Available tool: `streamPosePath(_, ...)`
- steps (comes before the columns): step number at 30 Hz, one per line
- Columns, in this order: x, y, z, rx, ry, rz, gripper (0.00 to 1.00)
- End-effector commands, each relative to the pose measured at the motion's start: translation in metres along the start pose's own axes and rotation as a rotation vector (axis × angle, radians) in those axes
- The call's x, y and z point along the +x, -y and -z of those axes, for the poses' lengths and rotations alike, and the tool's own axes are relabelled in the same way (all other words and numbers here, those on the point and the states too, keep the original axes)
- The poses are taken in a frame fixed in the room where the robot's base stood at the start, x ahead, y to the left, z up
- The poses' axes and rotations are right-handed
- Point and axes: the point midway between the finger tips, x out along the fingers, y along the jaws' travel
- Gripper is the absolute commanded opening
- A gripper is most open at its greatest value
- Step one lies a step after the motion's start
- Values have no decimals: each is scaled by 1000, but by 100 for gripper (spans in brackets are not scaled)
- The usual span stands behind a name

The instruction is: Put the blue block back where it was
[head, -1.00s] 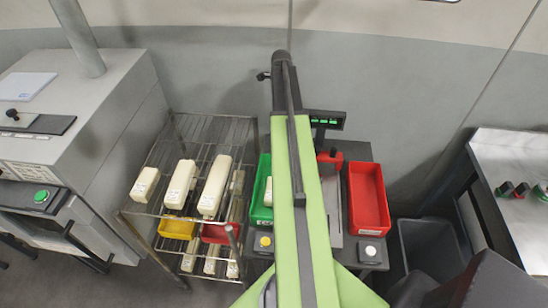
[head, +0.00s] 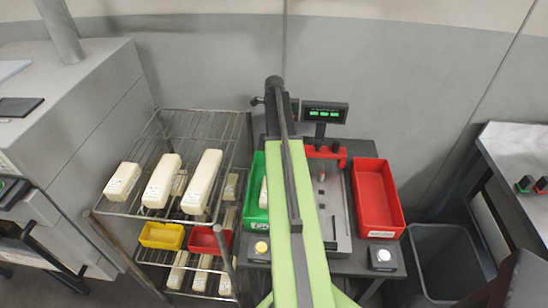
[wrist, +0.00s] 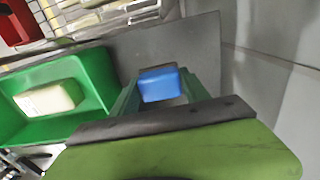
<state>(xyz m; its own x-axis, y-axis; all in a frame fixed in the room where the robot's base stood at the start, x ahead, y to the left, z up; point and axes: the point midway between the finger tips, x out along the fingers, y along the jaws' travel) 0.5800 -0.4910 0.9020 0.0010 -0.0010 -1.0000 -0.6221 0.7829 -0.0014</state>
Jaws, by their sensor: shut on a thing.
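The blue block (wrist: 160,85) shows in the wrist view between the two green fingers of my gripper (wrist: 157,92). The fingers are shut on it, and it is held over a grey surface. In the wrist view it is to the right of a green bin (wrist: 98,65) that holds a cream block (wrist: 48,98). In the head view my arm runs up the middle, and I cannot make out the blue block or the fingertips there. The green bin (head: 256,215) is partly hidden behind my arm.
A red bin (head: 377,195) and a display (head: 325,112) stand on the bench right of my arm. A wire rack (head: 222,135) on the left bears several cream blocks, with a yellow bin (head: 162,235) and a red bin (head: 208,240) below. A grey waste bin (head: 440,260) stands at right.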

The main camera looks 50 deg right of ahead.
Motion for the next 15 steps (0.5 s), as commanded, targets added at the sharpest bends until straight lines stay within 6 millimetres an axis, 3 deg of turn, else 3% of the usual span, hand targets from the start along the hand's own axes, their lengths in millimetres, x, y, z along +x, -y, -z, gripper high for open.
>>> streamPosePath(1, 9, 0, 0, 0, 0, 0, 22)
streamPosePath(5, 7, 0, 0, 0, 0, 0, 22)
streamPosePath(12, 45, 0, -1, -1, 0, 0, 22)
streamPosePath(15, 46, 0, -1, -1, 0, 0, 22)
